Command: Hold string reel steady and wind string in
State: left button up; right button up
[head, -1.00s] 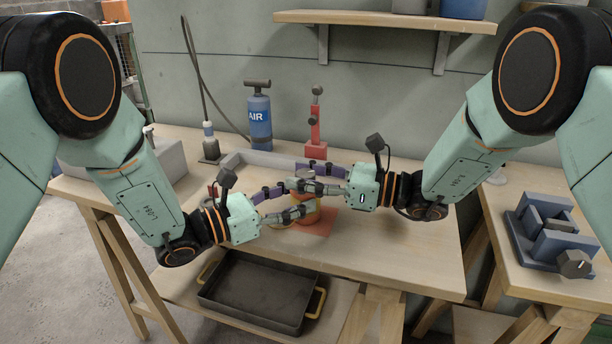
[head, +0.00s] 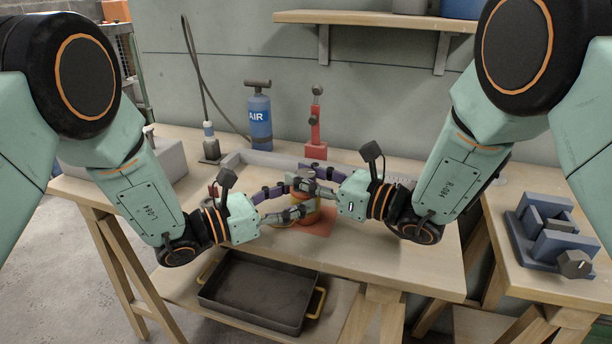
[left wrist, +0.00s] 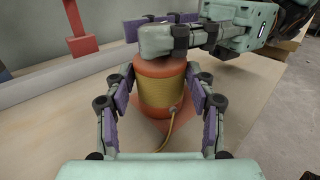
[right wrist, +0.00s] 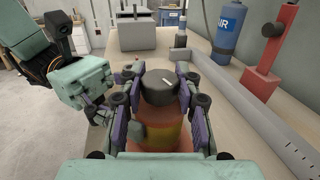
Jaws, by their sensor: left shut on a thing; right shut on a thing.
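The string reel (head: 311,216), orange with yellow string wound around it, stands upright on a red-orange mat (head: 322,229) on the bench. My left gripper (head: 297,199) is shut on the reel's body, with a finger on each side. In the left wrist view the wound string (left wrist: 160,97) shows, and a loose yellow end (left wrist: 163,142) runs down from the reel's front. My right gripper (head: 306,178) is shut on the dark knob (right wrist: 160,87) on top of the reel. In the left wrist view my right gripper hides the knob.
A blue air pump (head: 260,118) and a red stand (head: 315,130) are at the back. A grey rail (head: 240,157) lies behind the reel. A black tray (head: 255,293) sits on the lower shelf. A blue vise (head: 550,235) stands on the right bench. The front right of the main bench is clear.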

jog(key=shift+m+t+h, duration=0.7)
jog(key=shift+t, duration=0.3)
jog(key=o, duration=1.2)
jog(key=v, duration=1.2)
